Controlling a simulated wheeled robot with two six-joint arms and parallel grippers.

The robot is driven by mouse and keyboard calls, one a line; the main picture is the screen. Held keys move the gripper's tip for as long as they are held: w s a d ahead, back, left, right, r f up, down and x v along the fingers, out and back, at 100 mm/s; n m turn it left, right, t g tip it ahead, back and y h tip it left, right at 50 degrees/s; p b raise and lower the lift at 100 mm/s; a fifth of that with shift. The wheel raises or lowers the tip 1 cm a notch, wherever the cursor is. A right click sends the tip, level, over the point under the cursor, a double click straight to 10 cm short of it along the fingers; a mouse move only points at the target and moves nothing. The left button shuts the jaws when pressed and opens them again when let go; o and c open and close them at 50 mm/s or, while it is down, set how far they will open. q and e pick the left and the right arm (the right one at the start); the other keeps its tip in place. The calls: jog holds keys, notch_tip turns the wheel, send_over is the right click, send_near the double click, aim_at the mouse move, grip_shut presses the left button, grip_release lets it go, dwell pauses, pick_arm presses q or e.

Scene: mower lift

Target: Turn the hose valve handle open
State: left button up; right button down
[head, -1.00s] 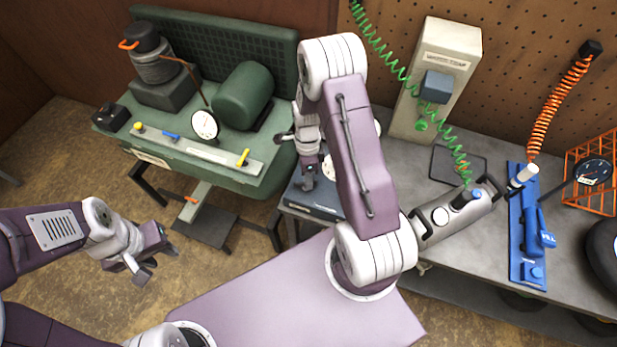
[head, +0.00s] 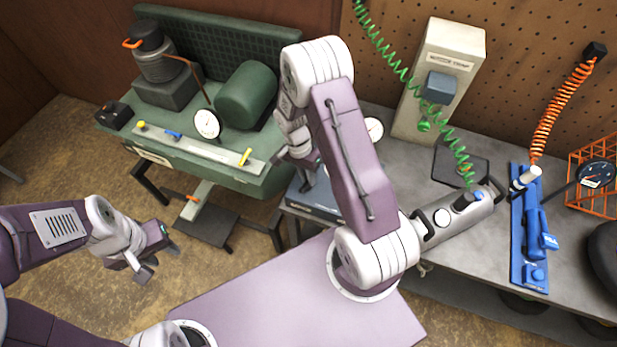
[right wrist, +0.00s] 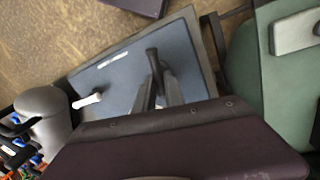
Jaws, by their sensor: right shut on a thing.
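A flat blue-grey box (head: 313,200) stands between the green machine and the grey bench, partly behind my right arm. In the right wrist view its blue-grey top (right wrist: 115,75) carries a dark handle (right wrist: 152,54) and a small white lever (right wrist: 88,101). My right gripper (right wrist: 160,92) is shut on the dark handle, over the box. In the head view my right arm hides most of this grip, and I cannot tell how far the handle is turned. My left gripper (head: 155,262) is open and empty over the floor at left.
The green machine (head: 200,160) with its gauge and small coloured levers stands close left of my right gripper. The grey bench (head: 400,165) at right carries a grey cylinder tool, a blue fixture (head: 528,235) and an orange rack (head: 590,170). A green coiled hose (head: 400,70) hangs behind.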

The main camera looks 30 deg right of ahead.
jog(key=shift+w+n, duration=0.1)
jog(key=shift+n, duration=1)
jog(key=shift+a+h, duration=0.1)
jog(key=shift+h, duration=0.2)
jog(key=c, duration=1.4)
grip_release()
jog(key=shift+c, duration=0.2)
jog(key=b+v, duration=0.1)
jog(key=v, duration=0.8)
jog(key=shift+b, duration=0.3)
